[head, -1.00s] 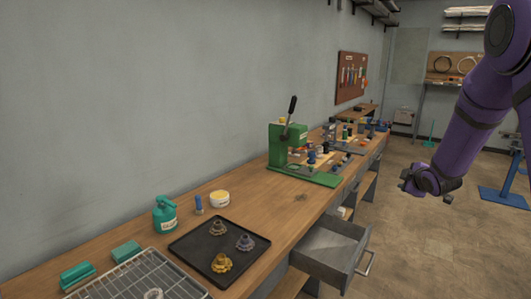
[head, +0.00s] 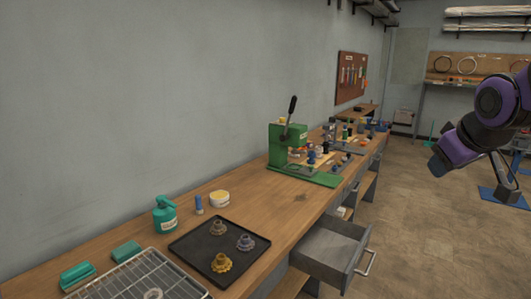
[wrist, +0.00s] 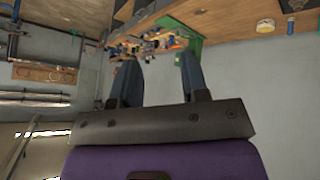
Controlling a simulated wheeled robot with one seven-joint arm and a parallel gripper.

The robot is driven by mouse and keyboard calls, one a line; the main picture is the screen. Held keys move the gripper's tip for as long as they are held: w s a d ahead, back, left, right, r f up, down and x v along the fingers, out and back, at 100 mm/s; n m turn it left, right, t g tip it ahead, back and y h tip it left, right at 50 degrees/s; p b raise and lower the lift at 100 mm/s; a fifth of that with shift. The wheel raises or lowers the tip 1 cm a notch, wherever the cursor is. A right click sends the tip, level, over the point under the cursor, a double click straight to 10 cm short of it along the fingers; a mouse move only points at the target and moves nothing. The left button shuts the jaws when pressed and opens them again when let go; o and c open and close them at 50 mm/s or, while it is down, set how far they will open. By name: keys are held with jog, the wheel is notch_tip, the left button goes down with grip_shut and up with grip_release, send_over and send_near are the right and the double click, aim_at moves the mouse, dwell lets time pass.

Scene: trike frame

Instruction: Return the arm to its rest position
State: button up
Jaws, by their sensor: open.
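My purple arm shows at the right edge of the head view, folded in mid-air over the floor and apart from the bench. My gripper shows in the wrist view (wrist: 158,72), where its two dark fingers stand apart with nothing held between them. In the head view the fingers cannot be made out clearly. The wrist view is turned over, with the workbench at its top.
A wooden workbench (head: 290,205) runs along the left wall. It bears a green press (head: 285,150), a black tray (head: 205,255) with cogs and a wire rack (head: 120,280). A grey drawer (head: 325,250) stands open below. The floor (head: 420,240) beside it is clear.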

jog(key=s+a+m+g+y, duration=0.1)
jog(key=s+a, duration=0.4)
jog(key=s, duration=1.2)
jog(key=shift+s+a+m+g, duration=0.2)
jog(key=shift+m+g, duration=0.6)
jog(key=shift+m, duration=0.2)
